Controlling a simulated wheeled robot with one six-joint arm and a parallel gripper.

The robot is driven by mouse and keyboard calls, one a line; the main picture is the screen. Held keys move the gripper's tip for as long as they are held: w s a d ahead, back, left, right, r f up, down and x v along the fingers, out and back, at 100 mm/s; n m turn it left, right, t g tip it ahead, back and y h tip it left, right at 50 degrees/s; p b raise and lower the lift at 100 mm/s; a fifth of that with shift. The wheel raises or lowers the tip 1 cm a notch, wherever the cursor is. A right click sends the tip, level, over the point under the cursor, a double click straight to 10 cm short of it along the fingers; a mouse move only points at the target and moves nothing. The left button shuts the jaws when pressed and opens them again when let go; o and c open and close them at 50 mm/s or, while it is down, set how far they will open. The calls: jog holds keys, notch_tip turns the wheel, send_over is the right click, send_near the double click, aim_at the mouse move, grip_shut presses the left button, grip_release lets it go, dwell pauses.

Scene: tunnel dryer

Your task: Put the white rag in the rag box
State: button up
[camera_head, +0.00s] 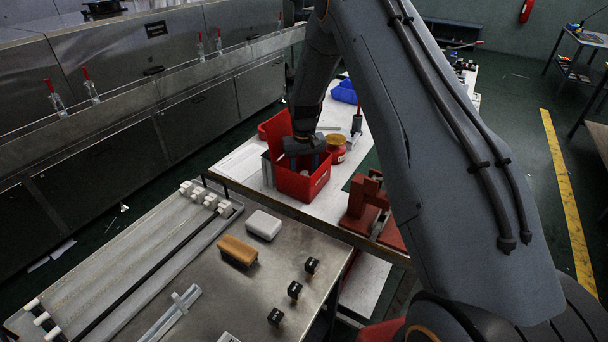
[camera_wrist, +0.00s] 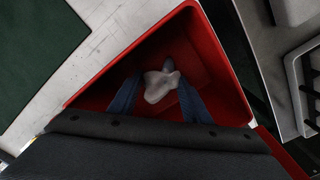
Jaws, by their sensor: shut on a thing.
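The red rag box (camera_head: 304,184) stands on the white table, with its red lid raised at the back left. My gripper (camera_head: 304,158) points down into the box opening, and the arm hides part of it. In the wrist view my gripper (camera_wrist: 160,96) has its two blue fingers inside the red box walls (camera_wrist: 105,82). The white rag (camera_wrist: 158,87) shows crumpled between the fingertips, and the fingers are shut on it. The rag is over the box interior; I cannot tell if it touches the floor of the box.
A red-and-amber jar (camera_head: 336,148) stands right behind the box. A red clamp-like fixture (camera_head: 366,203) sits to its right on the white table (camera_head: 240,165). A metal bench (camera_head: 205,285) in front holds a brown brush-like block (camera_head: 238,250) and a white block (camera_head: 263,225).

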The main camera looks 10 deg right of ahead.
jog(key=shift+f, duration=0.2)
jog(key=o, duration=1.1)
jog(key=shift+o, duration=0.2)
jog(key=shift+r, duration=0.1)
notch_tip(320, 180, up, 11)
jog(key=b, duration=0.3)
jog(key=s+r, duration=0.3)
jog(key=s, duration=3)
jog(key=shift+t, duration=0.4)
